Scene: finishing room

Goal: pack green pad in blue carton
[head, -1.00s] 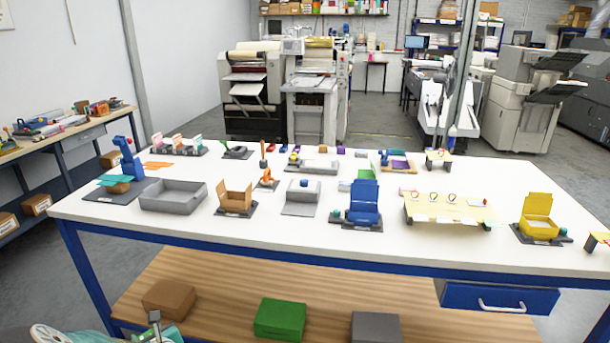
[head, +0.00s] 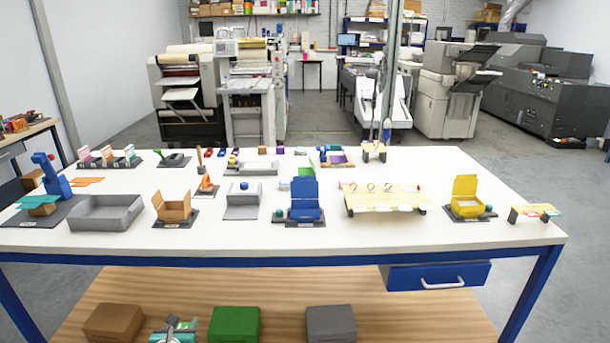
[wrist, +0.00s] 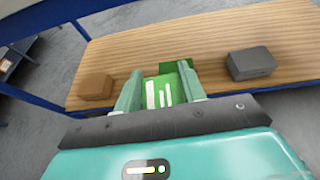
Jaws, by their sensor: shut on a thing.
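The blue carton (head: 304,211) stands on a dark base in the middle of the white tabletop, its lid raised at the back. Its inside is mostly hidden from this view. My gripper (wrist: 161,78) is shut on a green pad (wrist: 160,94) with white stripes, its two pale green fingers on either side. In the head view only part of my arm end shows at the bottom edge, in front of the lower shelf and well short of the carton; the pad cannot be made out there.
The white table (head: 390,232) carries a grey tray (head: 105,214), a brown carton (head: 172,208), a yellow carton (head: 466,205) and a yellow rack (head: 384,201). A blue drawer (head: 437,276) hangs under its front. The lower shelf (head: 280,290) holds brown, green and grey blocks.

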